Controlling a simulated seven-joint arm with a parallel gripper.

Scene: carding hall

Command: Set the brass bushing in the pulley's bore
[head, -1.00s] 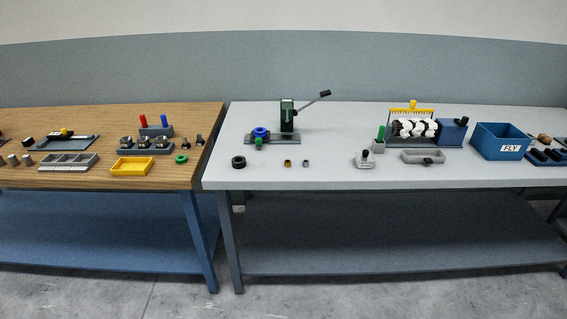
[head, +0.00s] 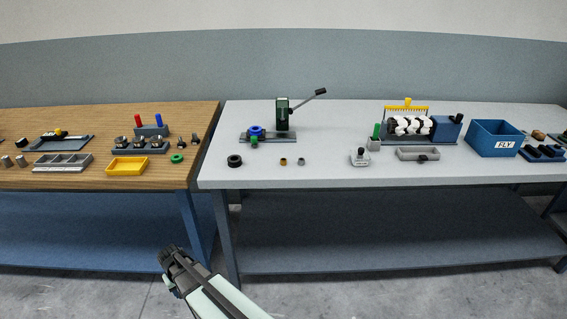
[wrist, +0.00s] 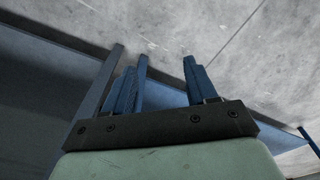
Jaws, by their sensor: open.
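A small brass-coloured ring (head: 283,161), which looks like the bushing, sits near the front of the grey table, left of a similar dull grey-brown ring (head: 301,161). A blue round part (head: 256,131), which looks like the pulley, is on the base of a green hand press (head: 282,115); its bore is too small to make out. My gripper (head: 168,262) is low in front of the tables, below their tops and well away from the bushing. In the wrist view its blue fingers (wrist: 165,78) are apart with nothing between them.
A black ring (head: 234,161) sits left of the bushing. The press lever (head: 306,98) sticks up to the right. A grey-white block (head: 360,156), a grey tray (head: 418,154) and a blue bin (head: 497,139) stand further right. A wooden table (head: 60,182) adjoins on the left.

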